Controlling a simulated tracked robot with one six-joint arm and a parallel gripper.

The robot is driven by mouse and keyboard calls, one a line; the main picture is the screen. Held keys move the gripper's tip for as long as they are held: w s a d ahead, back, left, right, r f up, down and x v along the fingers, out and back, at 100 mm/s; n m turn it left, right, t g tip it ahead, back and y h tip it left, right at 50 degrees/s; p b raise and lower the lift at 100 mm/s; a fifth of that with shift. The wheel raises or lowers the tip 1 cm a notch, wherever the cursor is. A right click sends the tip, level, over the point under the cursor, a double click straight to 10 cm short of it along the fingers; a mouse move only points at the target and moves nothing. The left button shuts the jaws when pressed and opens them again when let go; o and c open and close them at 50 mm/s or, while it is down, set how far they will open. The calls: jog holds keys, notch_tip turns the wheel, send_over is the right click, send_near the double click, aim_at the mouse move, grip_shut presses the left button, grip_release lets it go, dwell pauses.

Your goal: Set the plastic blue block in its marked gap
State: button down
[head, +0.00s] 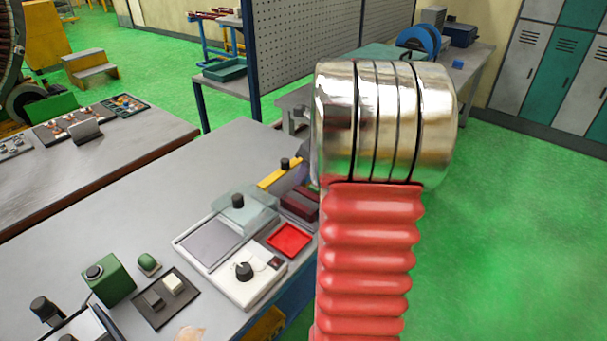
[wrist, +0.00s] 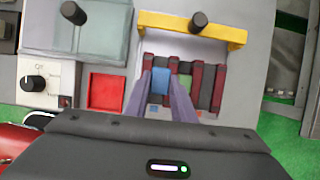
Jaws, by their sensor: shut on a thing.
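In the wrist view, my gripper (wrist: 158,73) has its two purple fingers reaching into a row of upright blocks. It is shut on the blue block (wrist: 158,84), which sits between the fingertips, within the row. A dark red block stands to its left, and a green block (wrist: 186,84) is to its right, beyond the right finger. The marked gap is not clearly seen; the fingers cover part of the row. I cannot tell whether the blue block touches the base. In the head view my arm hides the gripper and the blue block.
A yellow bracket (wrist: 190,28) with a black knob spans the row's far side. Dark red and grey blocks stand to the right. A red tray (wrist: 106,91) and a white dial box (head: 250,275) lie left of the row. A green box (head: 109,280) stands farther left.

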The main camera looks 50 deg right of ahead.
aim_at(306, 184)
jog(key=shift+f, duration=0.1)
jog(key=shift+f, duration=1.85)
jog(key=shift+r, duration=0.1)
jog(key=shift+f, duration=1.4)
dwell(0.9)
jog(key=c, duration=1.4)
grip_release()
jog(key=shift+o, duration=0.5)
